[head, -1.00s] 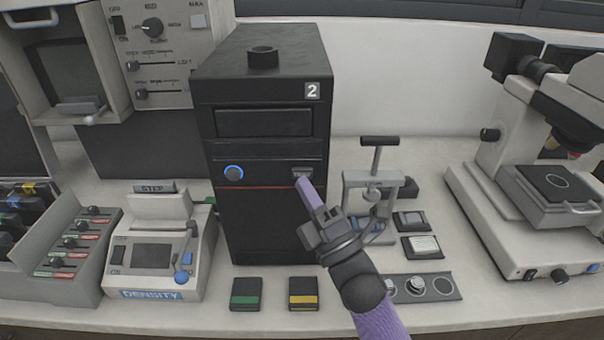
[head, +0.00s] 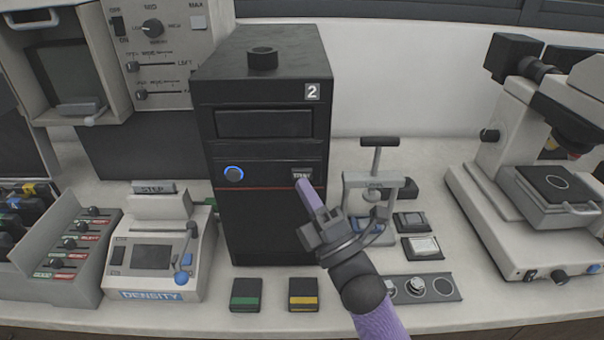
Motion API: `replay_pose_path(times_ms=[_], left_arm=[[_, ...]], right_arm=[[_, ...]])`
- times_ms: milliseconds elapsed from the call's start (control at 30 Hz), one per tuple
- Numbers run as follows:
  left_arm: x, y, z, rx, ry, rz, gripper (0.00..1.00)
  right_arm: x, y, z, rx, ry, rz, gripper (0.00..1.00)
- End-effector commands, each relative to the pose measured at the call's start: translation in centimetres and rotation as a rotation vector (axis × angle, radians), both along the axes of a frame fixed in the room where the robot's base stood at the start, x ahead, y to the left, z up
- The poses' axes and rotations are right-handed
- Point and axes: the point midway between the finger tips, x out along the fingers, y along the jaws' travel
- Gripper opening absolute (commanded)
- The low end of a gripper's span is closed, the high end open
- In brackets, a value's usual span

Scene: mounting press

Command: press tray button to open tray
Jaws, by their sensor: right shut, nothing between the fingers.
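The black tower unit marked "2" (head: 270,225) stands on the bench at the middle of the head view. The tray button (head: 302,174) is a small labelled rectangle at the right of its front panel. A closed-looking dark tray front (head: 264,123) sits higher on the unit. My right gripper (head: 302,184) is shut and empty. Its purple fingertips are just below the button; I cannot tell whether they touch it. My left gripper is not in view.
The mounting press (head: 373,185) stands close on the right, behind my arm. Green-striped (head: 246,294) and yellow-striped (head: 303,294) boxes lie in front. A density meter (head: 153,255) stands left, a microscope (head: 545,185) right.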

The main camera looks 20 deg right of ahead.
Motion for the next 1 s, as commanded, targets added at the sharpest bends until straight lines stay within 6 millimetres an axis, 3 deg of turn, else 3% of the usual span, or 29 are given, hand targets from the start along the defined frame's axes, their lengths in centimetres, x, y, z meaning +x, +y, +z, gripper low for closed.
replay_pose_path(times_ms=[1000], left_arm=[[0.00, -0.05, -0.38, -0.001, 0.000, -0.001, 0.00]], right_arm=[[0.82, -0.23, 0.01, 0.000, 0.000, 0.000, 0.00]])
